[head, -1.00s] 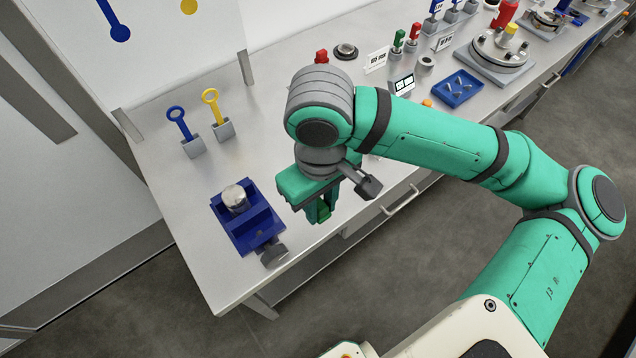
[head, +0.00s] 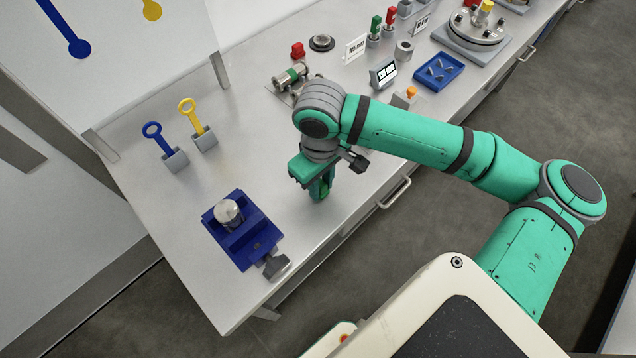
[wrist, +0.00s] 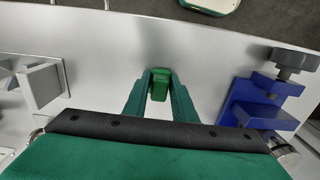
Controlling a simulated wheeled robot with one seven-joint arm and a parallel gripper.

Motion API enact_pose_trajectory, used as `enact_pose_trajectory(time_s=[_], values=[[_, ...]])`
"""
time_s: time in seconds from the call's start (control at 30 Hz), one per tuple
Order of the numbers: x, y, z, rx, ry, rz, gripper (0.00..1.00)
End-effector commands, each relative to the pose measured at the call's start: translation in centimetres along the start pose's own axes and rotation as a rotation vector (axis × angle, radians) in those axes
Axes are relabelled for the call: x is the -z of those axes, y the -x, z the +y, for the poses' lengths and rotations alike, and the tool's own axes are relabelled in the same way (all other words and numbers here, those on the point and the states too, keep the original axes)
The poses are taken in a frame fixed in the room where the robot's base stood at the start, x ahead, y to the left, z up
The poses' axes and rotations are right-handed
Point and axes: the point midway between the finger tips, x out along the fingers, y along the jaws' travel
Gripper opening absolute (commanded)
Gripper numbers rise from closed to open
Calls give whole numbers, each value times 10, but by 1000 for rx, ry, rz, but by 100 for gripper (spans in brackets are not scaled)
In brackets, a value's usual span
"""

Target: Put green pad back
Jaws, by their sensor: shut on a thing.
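The green pad (wrist: 160,79) is a small green block between the tips of my two green fingers in the wrist view. My gripper (wrist: 159,88) is shut on it. In the head view my gripper (head: 321,188) points down over the bench (head: 160,205) near its front edge. The pad is hard to tell from the green fingers there. Green-topped and red-topped pegs (head: 375,28) stand in grey holders at the back.
A blue vise (head: 252,246) holding a metal cylinder stands left of my gripper. Blue and yellow ring-handled tools (head: 190,112) stand in grey holders. A metal fitting with a green band (head: 291,76) lies behind my arm. A blue tray (head: 439,71) is farther right.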

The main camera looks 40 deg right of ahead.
Motion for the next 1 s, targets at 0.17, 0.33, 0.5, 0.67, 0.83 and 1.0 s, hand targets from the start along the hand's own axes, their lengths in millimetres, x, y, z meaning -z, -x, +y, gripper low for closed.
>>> enact_pose_trajectory(time_s=[0.17, 0.33, 0.5, 0.67, 0.83, 1.0], values=[[0, -8, 0, 0, -2, 0, 3], [-2, -7, 2, 0, -6, 0, 3], [-2, -11, 2, 1, -6, 0, 3], [-1, -11, 1, 0, -4, 0, 43], [-1, -10, 1, 0, -3, 0, 43], [-1, -4, 1, -2, -3, 1, 43]])
